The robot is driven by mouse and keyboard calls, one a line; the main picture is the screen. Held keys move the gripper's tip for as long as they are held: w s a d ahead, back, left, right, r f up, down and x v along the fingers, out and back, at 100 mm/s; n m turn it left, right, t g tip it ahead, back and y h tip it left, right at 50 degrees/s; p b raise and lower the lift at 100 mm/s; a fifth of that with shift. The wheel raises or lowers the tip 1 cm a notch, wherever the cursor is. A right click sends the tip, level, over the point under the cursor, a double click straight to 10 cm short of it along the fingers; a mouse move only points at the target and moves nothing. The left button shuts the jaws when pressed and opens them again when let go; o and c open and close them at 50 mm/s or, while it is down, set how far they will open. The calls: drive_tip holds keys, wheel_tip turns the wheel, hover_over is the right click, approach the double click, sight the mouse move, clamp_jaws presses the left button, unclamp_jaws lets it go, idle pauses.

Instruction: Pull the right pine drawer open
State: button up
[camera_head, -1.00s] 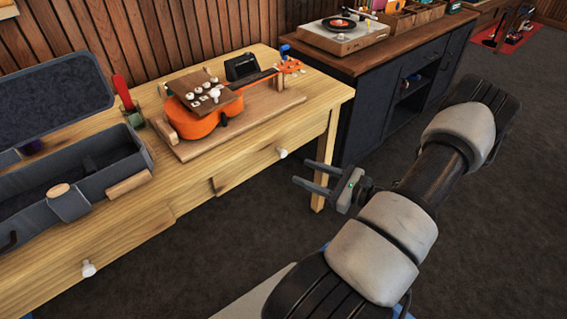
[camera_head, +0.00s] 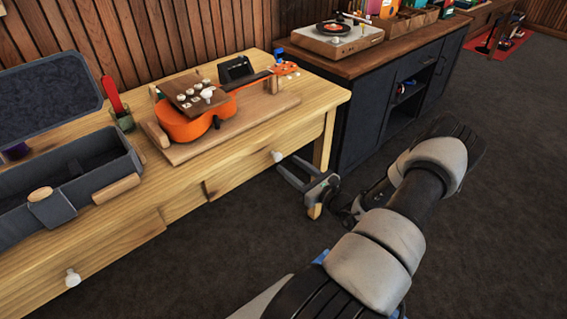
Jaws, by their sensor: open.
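The right pine drawer (camera_head: 240,172) is in the front of the pine table and looks shut. Its white round knob (camera_head: 277,156) sticks out near the table's right leg. My gripper (camera_head: 284,163) is open, with its two fingertips pointing left at the knob. The tips look very close to the knob; I cannot tell whether it lies between them or whether they touch it. The gripper hides part of the table leg.
The left drawer's knob (camera_head: 72,278) is at the lower left. An orange ukulele (camera_head: 184,126) in a wooden cradle and an open grey case (camera_head: 75,190) stand on the table. A dark cabinet (camera_head: 372,125) stands behind to the right. The floor in front is clear.

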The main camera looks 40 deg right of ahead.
sight(279, 158)
drive_tip(key=shift+w+a+b, duration=0.2)
drive_tip(key=shift+w+b, duration=0.1)
drive_tip(key=shift+w, duration=1.85)
drive_tip(key=shift+c, duration=0.4)
clamp_jaws()
